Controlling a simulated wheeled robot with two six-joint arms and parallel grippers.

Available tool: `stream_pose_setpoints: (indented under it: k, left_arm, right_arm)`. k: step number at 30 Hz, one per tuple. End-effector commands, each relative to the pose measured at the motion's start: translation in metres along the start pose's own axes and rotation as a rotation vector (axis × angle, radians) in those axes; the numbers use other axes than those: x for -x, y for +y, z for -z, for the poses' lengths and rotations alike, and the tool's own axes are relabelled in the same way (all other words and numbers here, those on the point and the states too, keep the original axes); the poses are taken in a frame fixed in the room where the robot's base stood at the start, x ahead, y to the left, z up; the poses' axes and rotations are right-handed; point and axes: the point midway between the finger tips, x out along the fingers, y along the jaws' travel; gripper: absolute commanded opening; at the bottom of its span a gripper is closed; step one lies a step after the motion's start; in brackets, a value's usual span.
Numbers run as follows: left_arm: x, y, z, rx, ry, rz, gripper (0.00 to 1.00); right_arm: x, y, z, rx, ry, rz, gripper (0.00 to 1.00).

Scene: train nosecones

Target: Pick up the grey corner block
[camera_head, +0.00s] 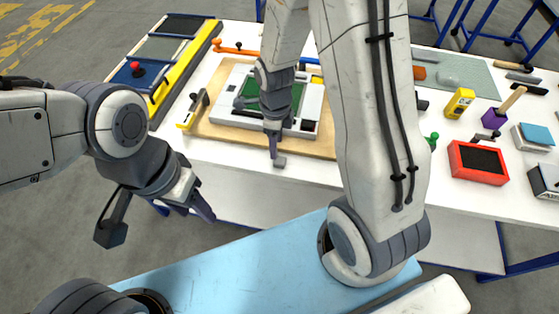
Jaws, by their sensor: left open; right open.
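A small grey block (280,162), which looks like the corner block, sits at the front edge of the white table, just in front of the wooden board. My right gripper (273,149) points down from above, with its fingertips right at the block. I cannot tell whether they touch it or straddle it. The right gripper is open, though its fingers overlap in this view. My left gripper (203,207) is open and empty. It hangs in front of the table's front edge at the left, well away from the block.
A wooden board (210,130) carries a white frame with a green panel (262,96). A yellow level (182,72) lies at the left. A red bin (478,163), a yellow meter (459,103) and tools fill the right side. My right arm hides part of the table.

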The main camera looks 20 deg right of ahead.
Motion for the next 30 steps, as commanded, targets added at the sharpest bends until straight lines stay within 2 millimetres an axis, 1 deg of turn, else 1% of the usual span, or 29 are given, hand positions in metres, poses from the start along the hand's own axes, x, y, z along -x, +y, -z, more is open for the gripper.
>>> stream_pose_setpoints:
  k: [2,8,15,18,21,27,29,30]
  left_arm:
    - [0.001,0.0,0.0,0.0,0.0,0.0,0.5]
    - [0.004,0.0,0.0,0.0,0.0,0.0,0.5]
    - [0.012,0.001,0.001,0.001,0.0,0.0,0.5]
    - [0.013,0.001,0.001,0.001,0.0,0.0,0.5]
    - [0.013,0.001,0.001,0.001,0.0,0.0,0.5]
    - [0.013,0.001,0.001,0.001,0.0,0.0,0.5]
    - [0.013,0.001,0.001,0.001,0.0,0.0,0.5]
    - [0.013,0.001,0.001,0.001,0.0,0.0,0.5]
  right_arm:
    - [-0.009,0.001,0.0,0.001,0.002,-0.003,0.57]
    - [-0.021,0.001,-0.001,0.003,0.001,-0.002,0.57]
    - [-0.053,0.001,-0.003,0.004,0.002,-0.003,0.57]
    - [-0.062,0.0,-0.003,0.004,0.001,-0.001,0.57]
    - [-0.065,0.0,-0.003,0.004,-0.001,0.001,0.57]
    - [-0.065,0.0,-0.003,0.004,-0.001,0.001,0.57]
    - [-0.065,0.0,-0.003,0.004,-0.001,0.001,0.35]
    - [-0.065,0.0,-0.003,0.004,-0.001,0.001,0.19]
